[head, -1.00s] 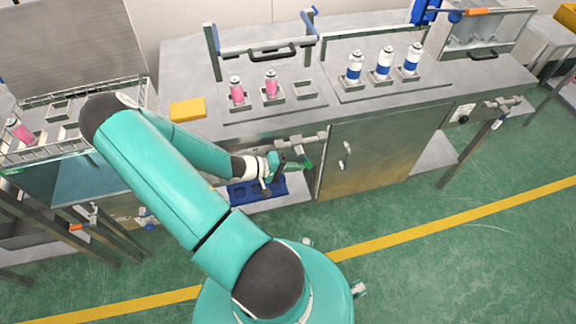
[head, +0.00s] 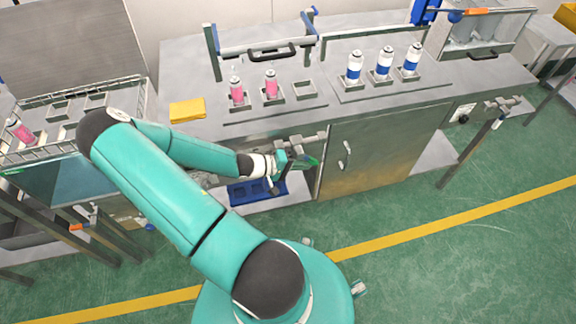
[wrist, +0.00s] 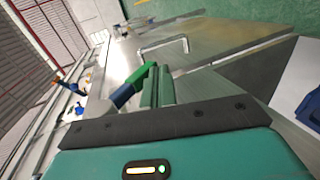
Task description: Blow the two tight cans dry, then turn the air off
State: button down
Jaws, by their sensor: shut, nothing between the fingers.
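Two pink cans (head: 237,92) (head: 271,86) stand upright in square holders on the bench top; the third holder (head: 305,90) beside them is empty. An air frame with posts and a crossbar (head: 240,48) stands behind them. My gripper (head: 284,160) is at the bench front, below the pink cans, beside a green lever (head: 311,163) under a horizontal pipe (head: 305,140). In the wrist view, my gripper's fingers (wrist: 157,88) are together and empty, close beside a green and blue handle (wrist: 137,80). Whether they touch it I cannot tell.
Several white-and-blue cans (head: 384,66) stand in holders on the right. A yellow block (head: 187,110) lies on the left of the bench top. Another pink can (head: 20,131) lies in the wire rack (head: 90,125). A blue crate (head: 240,194) sits below the gripper. A cabinet door (head: 375,155) is to the right.

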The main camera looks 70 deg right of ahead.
jog(key=v, duration=1.3)
jog(key=shift+w+a+r, duration=0.15)
jog(key=shift+w, duration=0.2)
jog(key=shift+s, duration=0.1)
